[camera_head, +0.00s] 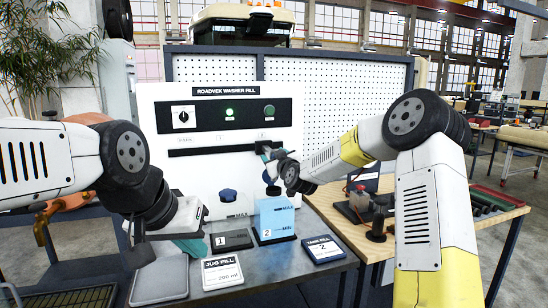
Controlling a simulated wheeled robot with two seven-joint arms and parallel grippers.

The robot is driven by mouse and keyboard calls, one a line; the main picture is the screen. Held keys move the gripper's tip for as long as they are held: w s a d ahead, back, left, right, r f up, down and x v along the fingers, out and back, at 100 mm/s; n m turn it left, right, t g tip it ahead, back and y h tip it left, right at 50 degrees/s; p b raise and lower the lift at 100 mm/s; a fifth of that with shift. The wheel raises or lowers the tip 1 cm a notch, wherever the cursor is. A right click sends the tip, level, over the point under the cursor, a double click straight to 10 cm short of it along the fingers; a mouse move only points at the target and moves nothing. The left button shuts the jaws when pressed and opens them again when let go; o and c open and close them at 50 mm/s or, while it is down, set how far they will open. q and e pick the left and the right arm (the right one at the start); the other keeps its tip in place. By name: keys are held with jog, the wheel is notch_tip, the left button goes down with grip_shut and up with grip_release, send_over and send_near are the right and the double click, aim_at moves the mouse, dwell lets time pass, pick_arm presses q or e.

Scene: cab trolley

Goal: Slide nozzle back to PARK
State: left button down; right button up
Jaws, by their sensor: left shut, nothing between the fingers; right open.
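The washer-fill panel (222,110) stands upright at the back of the bench, with a dark horizontal slot (210,150) across it. The nozzle's carriage seems to be at the slot's right end, largely hidden behind my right gripper. My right gripper (271,153) has teal fingertips, is open and is right by the slot's right end; I cannot tell whether it touches the nozzle. My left gripper (190,246) is shut and empty, low over the bench at the left, away from the slot. I cannot read a PARK mark.
A blue jug marked 2 (274,222) stands below the slot's right end. A blue-capped jug (228,206) stands left of it. A TANK 2 card (322,248), a JUG FILL card (221,272) and a grey tray (160,281) lie in front. A wooden table (455,205) with dark fittings is at right.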

grip_shut()
dwell(1.4)
